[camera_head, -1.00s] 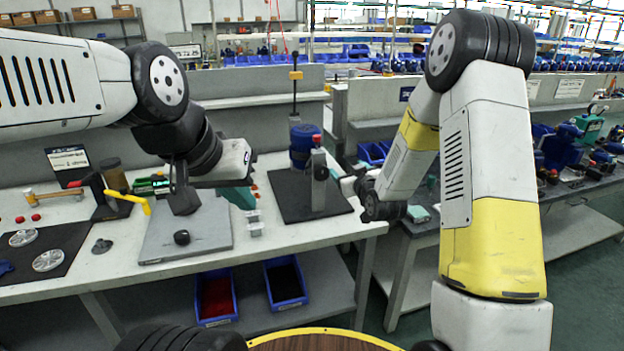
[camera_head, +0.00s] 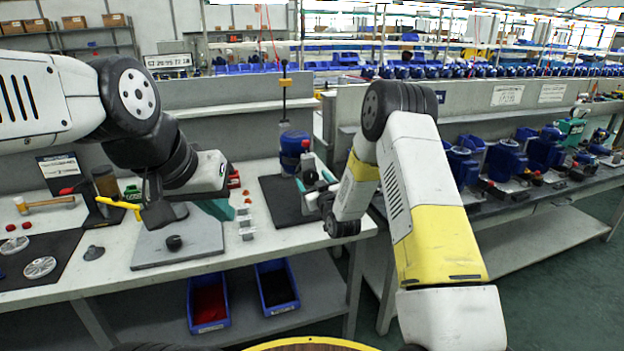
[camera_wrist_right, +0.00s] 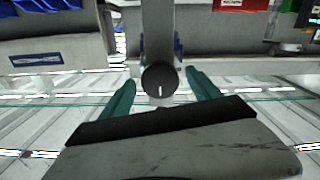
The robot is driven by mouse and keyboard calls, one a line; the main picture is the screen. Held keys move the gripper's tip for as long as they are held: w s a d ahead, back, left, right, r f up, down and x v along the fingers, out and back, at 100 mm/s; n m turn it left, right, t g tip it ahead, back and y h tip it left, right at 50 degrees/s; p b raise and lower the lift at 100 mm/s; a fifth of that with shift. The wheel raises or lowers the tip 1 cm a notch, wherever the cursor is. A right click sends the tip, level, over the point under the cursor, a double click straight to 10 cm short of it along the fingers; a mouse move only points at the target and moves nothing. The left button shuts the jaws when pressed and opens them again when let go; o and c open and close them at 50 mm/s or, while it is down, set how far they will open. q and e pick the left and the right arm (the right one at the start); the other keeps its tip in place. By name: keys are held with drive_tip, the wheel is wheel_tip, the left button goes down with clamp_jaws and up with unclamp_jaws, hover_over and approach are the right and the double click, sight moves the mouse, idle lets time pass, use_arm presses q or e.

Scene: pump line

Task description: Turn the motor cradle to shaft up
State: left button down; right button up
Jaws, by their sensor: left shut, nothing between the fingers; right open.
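The motor cradle stands on a dark mat on the bench. It shows as a blue motor body (camera_head: 294,146) beside a grey post with a red top (camera_head: 305,144). My right gripper (camera_head: 314,180) is at the post, partly covering it. In the right wrist view, its teal fingers (camera_wrist_right: 160,88) are open either side of a dark round knob (camera_wrist_right: 160,78) on the grey post (camera_wrist_right: 158,30). I cannot tell whether they touch it.
A yellow-handled tool (camera_head: 118,203) and a hammer (camera_head: 45,203) are at the left. Small grey blocks (camera_head: 245,222) lie between the plate and the dark mat (camera_head: 275,205). Red (camera_head: 209,325) and black-lined blue bins sit below. Another bench (camera_head: 520,190) with blue motors stands right.

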clamp_jaws()
idle(0.4)
